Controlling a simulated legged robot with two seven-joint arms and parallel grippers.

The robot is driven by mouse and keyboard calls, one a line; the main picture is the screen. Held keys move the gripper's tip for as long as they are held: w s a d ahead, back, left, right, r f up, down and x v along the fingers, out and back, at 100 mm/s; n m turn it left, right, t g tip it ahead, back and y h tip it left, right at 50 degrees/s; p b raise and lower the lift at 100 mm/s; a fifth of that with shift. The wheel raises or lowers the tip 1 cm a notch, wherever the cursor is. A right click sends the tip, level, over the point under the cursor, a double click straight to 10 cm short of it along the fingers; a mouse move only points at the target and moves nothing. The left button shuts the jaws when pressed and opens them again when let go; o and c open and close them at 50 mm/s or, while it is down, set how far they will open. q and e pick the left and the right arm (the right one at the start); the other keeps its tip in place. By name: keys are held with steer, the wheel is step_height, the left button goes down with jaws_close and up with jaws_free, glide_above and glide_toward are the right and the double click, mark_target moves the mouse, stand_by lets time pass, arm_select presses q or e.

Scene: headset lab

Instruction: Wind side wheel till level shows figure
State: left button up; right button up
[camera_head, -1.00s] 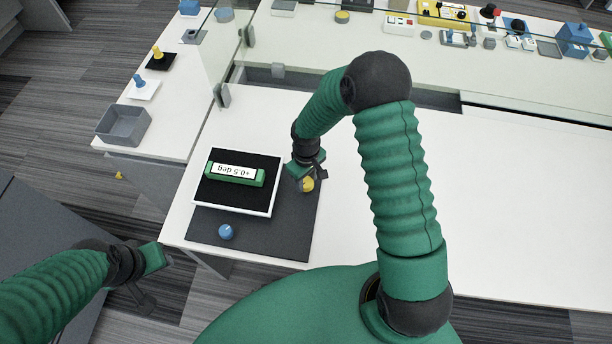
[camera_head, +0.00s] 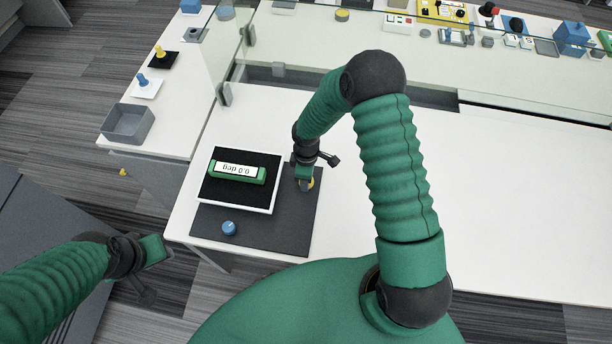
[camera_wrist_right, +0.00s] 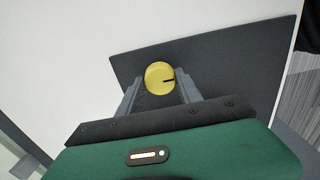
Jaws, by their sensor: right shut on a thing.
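A yellow side wheel (camera_wrist_right: 159,78) with a dark pointer mark sits at the right of the plate, mostly hidden by my gripper in the head view. My right gripper (camera_wrist_right: 160,92) is shut on the yellow wheel, one finger on each side. A blue wheel (camera_head: 229,228) stands at the plate's front side, untouched. My left gripper (camera_head: 158,251) hangs off the table's left end, away from everything; its finger gap is not clear.
A dark grey base (camera_head: 283,238) lies under the plate and wheels. A glass screen (camera_head: 400,72) runs behind, with several devices on the bench beyond. A grey tray (camera_head: 129,124) is on the left bench. The white table (camera_head: 500,200) is clear on the right.

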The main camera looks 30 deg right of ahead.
steer(key=shift+w+d+r, duration=0.1)
steer(key=shift+w, duration=0.1)
steer(key=o, duration=1.4)
steer(key=shift+s, duration=0.1)
steer(key=shift+c, duration=0.2)
step_height(320, 180, up, 17)
steer(key=shift+f, duration=0.2)
